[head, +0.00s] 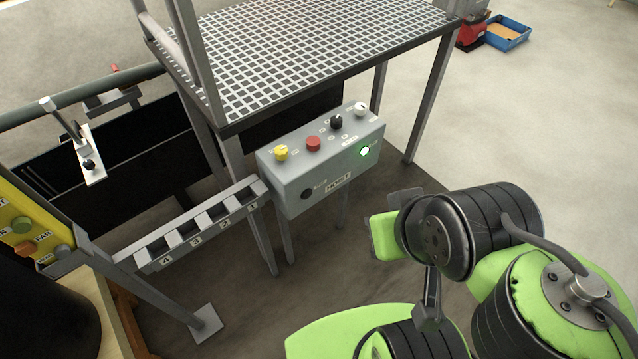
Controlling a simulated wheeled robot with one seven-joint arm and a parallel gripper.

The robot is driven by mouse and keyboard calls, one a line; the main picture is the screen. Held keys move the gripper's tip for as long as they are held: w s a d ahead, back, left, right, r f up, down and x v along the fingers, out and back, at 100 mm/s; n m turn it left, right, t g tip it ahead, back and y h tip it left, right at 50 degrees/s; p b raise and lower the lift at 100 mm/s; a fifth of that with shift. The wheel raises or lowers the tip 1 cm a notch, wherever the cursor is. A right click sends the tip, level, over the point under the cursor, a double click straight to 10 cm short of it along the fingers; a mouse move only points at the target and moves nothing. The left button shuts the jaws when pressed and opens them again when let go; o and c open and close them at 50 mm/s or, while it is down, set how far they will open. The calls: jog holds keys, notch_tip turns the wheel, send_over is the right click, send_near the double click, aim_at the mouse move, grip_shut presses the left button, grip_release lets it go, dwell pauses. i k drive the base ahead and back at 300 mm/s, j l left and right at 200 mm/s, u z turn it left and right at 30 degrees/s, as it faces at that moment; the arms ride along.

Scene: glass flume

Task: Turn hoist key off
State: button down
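The grey hoist control box (338,184), labelled HOIST, stands below the front corner of the grating platform. Its sloped top carries a yellow knob (281,153), a red button (313,143), a black knob (336,121) and a pale knob (360,108). On its front are a lit green lamp (365,150) and a dark round fitting (307,193). Which one is the key switch is too small to tell. My arm is folded at the lower right, apart from the box. My gripper's fingers cannot be made out among the arm's end parts.
The grating platform (330,50) overhangs behind the box on grey legs. A slotted rail (205,225) with numbered labels runs left from the box. A yellow panel (25,225) stands at the left edge. A blue crate (507,33) lies far right. The right floor is clear.

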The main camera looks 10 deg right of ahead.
aim_at(281, 152)
jog(key=i+j+u, duration=0.1)
jog(key=u, duration=0.35)
jog(key=i+u, duration=0.2)
jog(key=u, duration=0.3)
jog(key=i+u, duration=0.15)
jog(key=u, duration=0.3)
